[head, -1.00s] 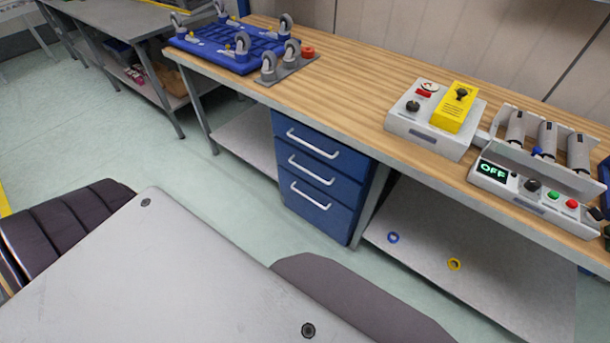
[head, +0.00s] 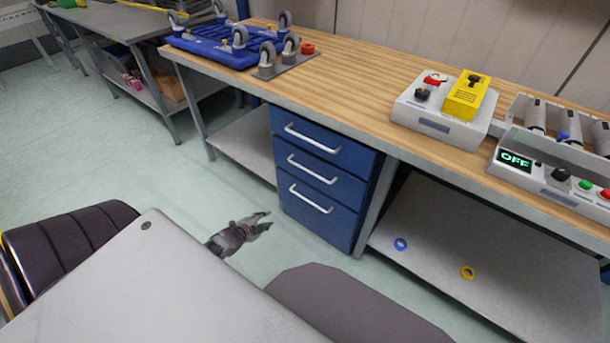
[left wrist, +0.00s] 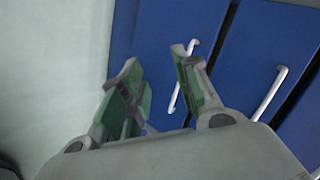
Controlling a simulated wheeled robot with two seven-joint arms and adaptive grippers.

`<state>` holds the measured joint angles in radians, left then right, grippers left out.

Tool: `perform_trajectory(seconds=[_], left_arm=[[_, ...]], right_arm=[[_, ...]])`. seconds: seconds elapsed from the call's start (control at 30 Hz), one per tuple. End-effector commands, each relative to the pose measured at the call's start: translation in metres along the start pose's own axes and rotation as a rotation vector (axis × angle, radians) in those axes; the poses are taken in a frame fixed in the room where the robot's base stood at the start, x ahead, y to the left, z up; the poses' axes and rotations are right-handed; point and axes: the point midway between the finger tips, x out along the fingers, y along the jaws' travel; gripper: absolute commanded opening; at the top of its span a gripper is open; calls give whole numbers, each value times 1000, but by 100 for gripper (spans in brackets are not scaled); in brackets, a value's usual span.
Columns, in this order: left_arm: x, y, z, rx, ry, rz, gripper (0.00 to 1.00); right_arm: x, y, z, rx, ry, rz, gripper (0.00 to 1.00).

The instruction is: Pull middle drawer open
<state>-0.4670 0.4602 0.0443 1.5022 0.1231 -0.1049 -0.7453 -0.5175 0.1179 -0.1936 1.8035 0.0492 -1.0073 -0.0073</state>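The blue drawer unit (head: 358,159) hangs under the wooden bench, with three drawers all closed. The middle drawer (head: 290,175) has a white bar handle (head: 312,169), between the top and bottom handles. My left gripper (head: 268,219) is in front of and left of the unit, low near the bottom drawer, apart from it. In the left wrist view its green-padded fingers (left wrist: 155,70) are open and empty. Behind the right finger is one white handle (left wrist: 185,76), seemingly the bottom drawer's. Another handle, seemingly the middle one (left wrist: 268,95), is farther right. My right gripper is not visible.
The wooden bench top (head: 350,90) carries a blue caster frame (head: 212,45), a grey box with a yellow part (head: 466,97) and a control panel reading OFF (head: 515,160). A lower shelf (head: 440,235) holds a blue and a yellow ring. Floor before the drawers is clear.

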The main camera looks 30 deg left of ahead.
Motion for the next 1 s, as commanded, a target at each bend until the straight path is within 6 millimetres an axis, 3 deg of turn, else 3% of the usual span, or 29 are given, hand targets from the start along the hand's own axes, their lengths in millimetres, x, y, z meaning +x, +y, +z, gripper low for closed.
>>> perform_trajectory(seconds=[0.23,0.5,0.73,1.0], left_arm=[[2,-53,-33,159,93,-112,31],[-10,-104,-78,335,188,-236,31],[-25,-132,-114,454,251,-322,31],[-34,-143,-129,502,275,-356,31]], right_arm=[[-33,-11,-22,-2,30,-21,40],[-79,-20,-38,-7,61,-43,40],[-113,-26,-42,-11,79,-58,40],[-128,-28,-42,-13,84,-63,40]])
